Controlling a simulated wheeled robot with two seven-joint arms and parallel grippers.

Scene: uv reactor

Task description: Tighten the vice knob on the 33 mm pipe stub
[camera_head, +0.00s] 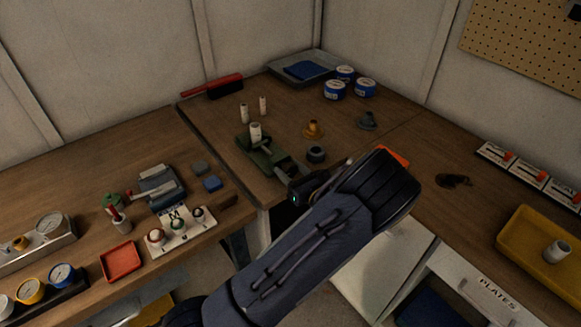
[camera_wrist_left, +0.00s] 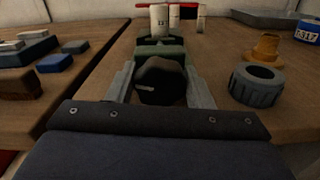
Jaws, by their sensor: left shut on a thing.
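The green vice (camera_head: 262,154) stands near the front edge of the back bench, and its body (camera_wrist_left: 161,50) shows straight ahead in the left wrist view. A white pipe stub (camera_head: 255,133) stands upright in its jaws; the stub (camera_wrist_left: 158,20) has a small dark number label. The vice's dark round knob (camera_wrist_left: 160,80) is at the near end of the vice. My left gripper (camera_wrist_left: 161,90) has a pale finger on each side of the knob and is shut on it. In the head view my left gripper (camera_head: 300,184) is partly hidden by my own wrist. My right gripper is not in view.
A dark ribbed ring (camera_wrist_left: 256,85) lies close to the right of my left gripper, with an orange cone-shaped part (camera_head: 312,130) behind it. Two other pale stubs (camera_head: 263,105) stand behind the vice. Blue tins (camera_head: 335,90) and a grey tray (camera_head: 302,66) are farther back.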

